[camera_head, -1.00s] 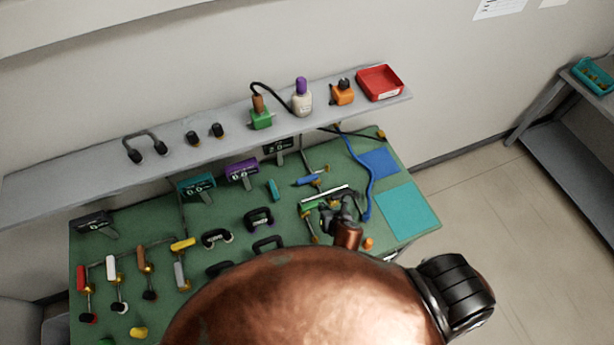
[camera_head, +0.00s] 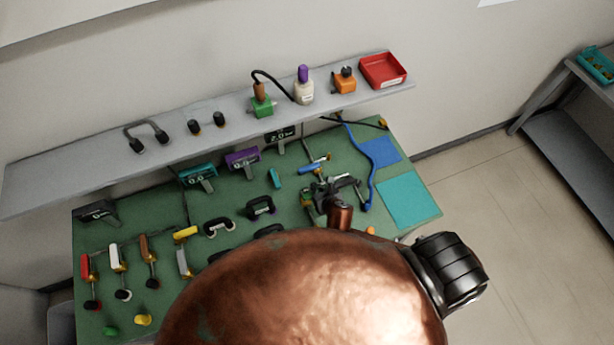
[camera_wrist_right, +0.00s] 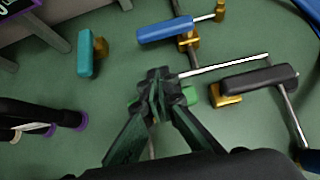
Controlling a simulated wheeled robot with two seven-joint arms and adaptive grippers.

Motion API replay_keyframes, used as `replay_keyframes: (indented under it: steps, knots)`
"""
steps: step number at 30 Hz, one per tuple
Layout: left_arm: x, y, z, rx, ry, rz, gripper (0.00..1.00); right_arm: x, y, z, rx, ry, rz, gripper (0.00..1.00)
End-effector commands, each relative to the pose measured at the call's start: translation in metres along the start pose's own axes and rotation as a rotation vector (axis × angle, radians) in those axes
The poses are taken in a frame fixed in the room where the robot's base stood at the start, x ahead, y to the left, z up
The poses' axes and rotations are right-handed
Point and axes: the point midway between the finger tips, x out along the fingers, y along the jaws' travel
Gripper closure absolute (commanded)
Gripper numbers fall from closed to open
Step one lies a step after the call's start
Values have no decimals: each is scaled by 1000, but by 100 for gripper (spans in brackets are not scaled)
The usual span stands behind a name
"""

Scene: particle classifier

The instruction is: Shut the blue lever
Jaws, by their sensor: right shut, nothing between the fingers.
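The blue lever (camera_head: 310,169) is on the green board, just beyond my right gripper. In the right wrist view, its blue handle (camera_wrist_right: 166,30) lies roughly crosswise to the pipe, with a thin rod running to a brass piece at its right end. My right gripper (camera_head: 332,188) is over the board below the lever. In the right wrist view its fingers (camera_wrist_right: 158,88) are shut and empty, apart from the blue handle. A green part (camera_wrist_right: 189,96) shows partly hidden behind the fingertips. My left gripper is not in view.
A black-handled lever (camera_wrist_right: 258,80) with a pale rod lies right of my fingers, close by. A teal handle (camera_wrist_right: 85,55) stands to the left. A blue hose (camera_head: 370,180) runs along the right. Several coloured levers fill the board's left side. A shelf (camera_head: 70,170) runs behind.

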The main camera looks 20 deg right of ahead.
Motion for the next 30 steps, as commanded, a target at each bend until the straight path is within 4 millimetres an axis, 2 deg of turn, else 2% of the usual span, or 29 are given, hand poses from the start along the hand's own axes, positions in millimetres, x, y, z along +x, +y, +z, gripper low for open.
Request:
replay_keyframes:
  steps: [1, 6, 12, 18, 30]
  knots:
    - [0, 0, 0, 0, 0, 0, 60, 12, 1, 1, 2, -1, 0, 100]
    - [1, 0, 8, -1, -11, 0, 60, 45, 1, 1, 0, 0, 1, 100]
    - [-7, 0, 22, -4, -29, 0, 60, 64, 2, 22, 0, -1, 2, 100]
    - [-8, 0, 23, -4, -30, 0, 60, 71, 1, 27, 0, 1, 1, 100]
    - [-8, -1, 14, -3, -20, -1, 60, 72, 6, 28, 0, 0, 1, 100]
